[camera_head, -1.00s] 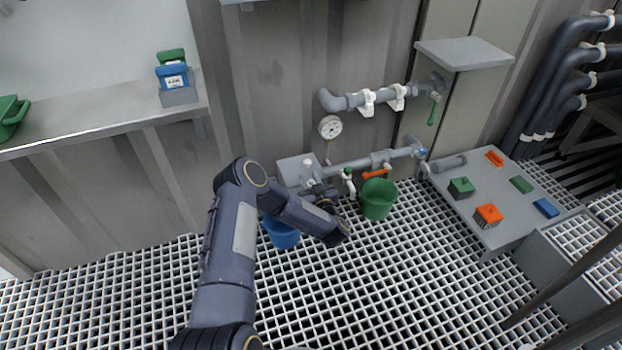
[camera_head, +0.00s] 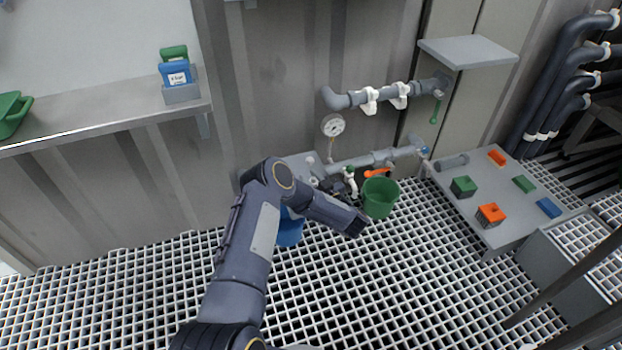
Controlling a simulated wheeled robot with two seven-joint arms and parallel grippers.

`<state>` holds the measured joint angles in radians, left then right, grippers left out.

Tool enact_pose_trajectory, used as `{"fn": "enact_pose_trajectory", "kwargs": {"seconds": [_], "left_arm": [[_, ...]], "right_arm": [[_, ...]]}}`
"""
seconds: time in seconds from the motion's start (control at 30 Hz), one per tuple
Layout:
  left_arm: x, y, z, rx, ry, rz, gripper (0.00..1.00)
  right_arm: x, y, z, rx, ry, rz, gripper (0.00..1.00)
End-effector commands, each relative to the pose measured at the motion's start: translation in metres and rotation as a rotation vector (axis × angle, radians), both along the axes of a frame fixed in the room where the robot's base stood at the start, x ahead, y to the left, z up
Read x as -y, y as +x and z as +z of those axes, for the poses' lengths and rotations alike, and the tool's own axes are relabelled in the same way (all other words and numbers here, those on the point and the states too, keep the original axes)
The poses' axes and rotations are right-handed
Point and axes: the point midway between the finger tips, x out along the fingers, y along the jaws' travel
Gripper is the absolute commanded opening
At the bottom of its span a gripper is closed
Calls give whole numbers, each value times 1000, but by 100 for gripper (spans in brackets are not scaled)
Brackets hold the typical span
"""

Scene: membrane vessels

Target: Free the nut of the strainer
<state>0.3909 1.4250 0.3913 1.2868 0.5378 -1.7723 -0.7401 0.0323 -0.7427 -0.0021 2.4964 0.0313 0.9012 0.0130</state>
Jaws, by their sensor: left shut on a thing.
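The grey pipe run with the strainer (camera_head: 316,182) lies low along the wall, behind my left arm. My left gripper (camera_head: 338,187) is small and dark at the pipe, just left of the white valve body with the green handle. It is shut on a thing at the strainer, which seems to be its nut. The fingers and the nut are mostly hidden by my forearm and too small to make out clearly. My right gripper is out of view.
A green bucket (camera_head: 379,198) stands right of my wrist under an orange lever (camera_head: 377,173). A blue bucket (camera_head: 290,229) is partly behind my arm. A gauge (camera_head: 333,125) rises above the pipe. A grey table (camera_head: 478,205) with coloured blocks stands right. The front grating is clear.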

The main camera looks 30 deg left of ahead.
Motion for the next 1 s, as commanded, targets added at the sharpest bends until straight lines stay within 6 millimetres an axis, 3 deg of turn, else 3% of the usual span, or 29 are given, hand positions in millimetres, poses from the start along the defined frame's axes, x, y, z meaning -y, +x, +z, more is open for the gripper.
{"fn": "enact_pose_trajectory", "kwargs": {"seconds": [0.03,0.07,0.23,0.57,1.0], "left_arm": [[-1,0,1,1,0,1,4],[-1,0,1,2,0,1,29],[-1,0,1,1,0,0,49],[4,-1,1,0,-1,-2,49],[63,-29,2,0,-1,-2,49]], "right_arm": [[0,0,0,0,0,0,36],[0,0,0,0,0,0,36],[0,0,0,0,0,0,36],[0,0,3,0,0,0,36],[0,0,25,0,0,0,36]]}}
